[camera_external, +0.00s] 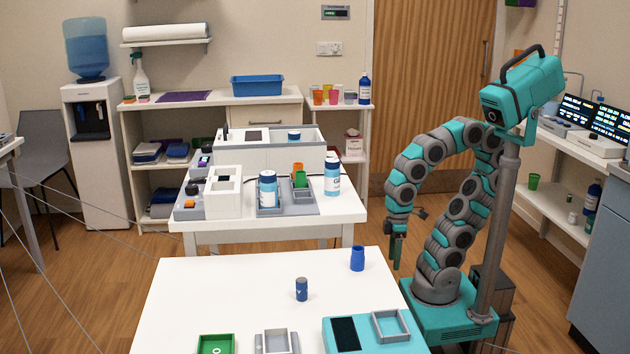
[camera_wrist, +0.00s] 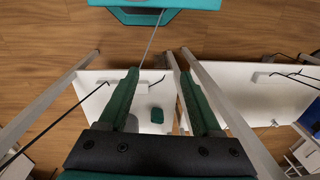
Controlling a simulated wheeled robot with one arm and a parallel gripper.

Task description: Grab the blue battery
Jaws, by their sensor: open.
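The blue battery (camera_external: 301,289) is a small dark blue cylinder with a paler top and a small light mark. It stands upright on the white front table (camera_external: 220,290). My gripper (camera_external: 395,250) hangs from the arm beyond the table's right edge, apart from the battery and to its upper right. In the wrist view my gripper (camera_wrist: 158,75) shows two spread green fingers with nothing held between them. A small teal round shape (camera_wrist: 156,115) shows between the fingers against a white surface; I cannot tell what it is.
A blue cup (camera_external: 357,258) stands near the table's far right corner, between gripper and battery. A green tray (camera_external: 216,345), a grey holder (camera_external: 277,342) and a teal device (camera_external: 372,332) line the near edge. A second table (camera_external: 335,212) stands behind.

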